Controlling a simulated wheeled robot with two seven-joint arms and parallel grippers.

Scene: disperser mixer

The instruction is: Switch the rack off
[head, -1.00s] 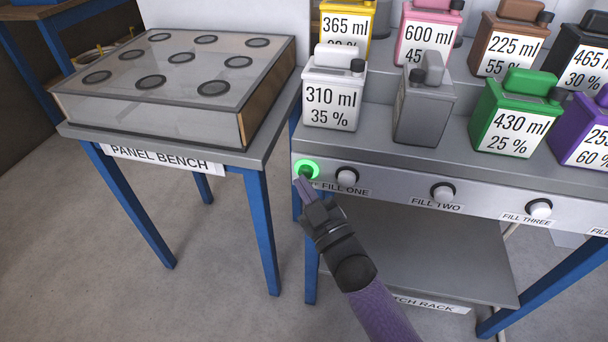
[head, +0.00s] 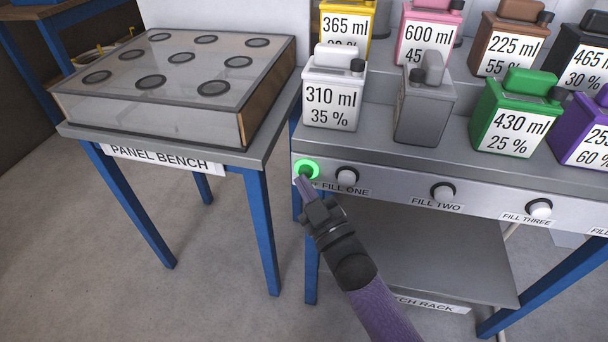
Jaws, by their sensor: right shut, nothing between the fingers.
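The rack (head: 480,186) is a grey stepped bench with a light front strip. At the strip's left end a round button (head: 306,169) has a green lit ring. My right gripper (head: 304,181) is shut and empty, with its tips at the lower edge of the button's ring. The tips cover part of the button, and I cannot tell whether they touch it. The label under the button is mostly hidden by the gripper. My left gripper is not in view.
Several labelled canisters, such as a white one (head: 333,90) and a green one (head: 515,115), stand above. The panel bench (head: 190,150) is at left.

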